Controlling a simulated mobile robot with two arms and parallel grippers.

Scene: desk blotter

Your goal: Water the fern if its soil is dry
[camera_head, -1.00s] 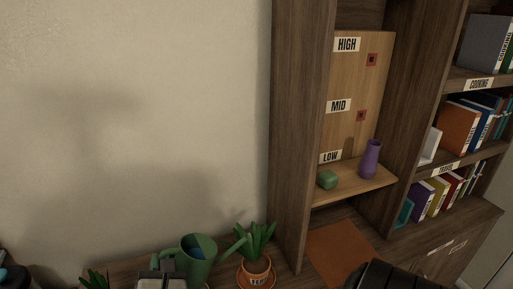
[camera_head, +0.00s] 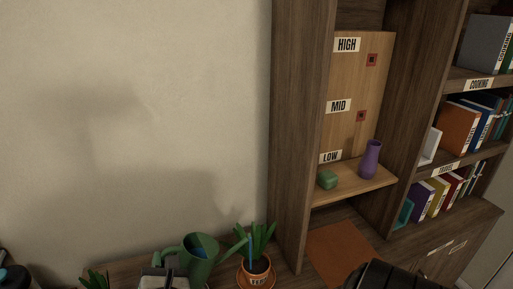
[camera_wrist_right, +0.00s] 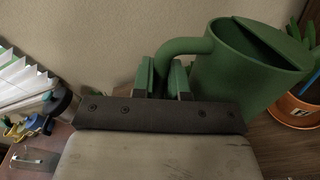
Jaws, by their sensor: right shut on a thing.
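My right gripper (camera_head: 163,278) is shut on the handle of a green watering can (camera_head: 202,265), with blue water showing in its open top. The wrist view shows the fingers (camera_wrist_right: 165,80) on the handle, left of the can (camera_wrist_right: 240,75). The can is tilted right, its spout over a leafy green plant (camera_head: 263,238) in a terracotta pot (camera_head: 257,274). A thin blue streak, apparently water, runs from the spout tip down to the pot. The pot also shows in the wrist view (camera_wrist_right: 290,112). Its label is too small to read. The soil is mostly hidden. My left gripper is not in view.
Another green plant (camera_head: 95,279) is partly visible at the bottom left. A tall wooden shelf unit (camera_head: 297,150) stands just right of the pot. It holds a purple vase (camera_head: 370,160), a green block (camera_head: 327,179) and books. An orange-brown mat (camera_head: 340,250) lies bare.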

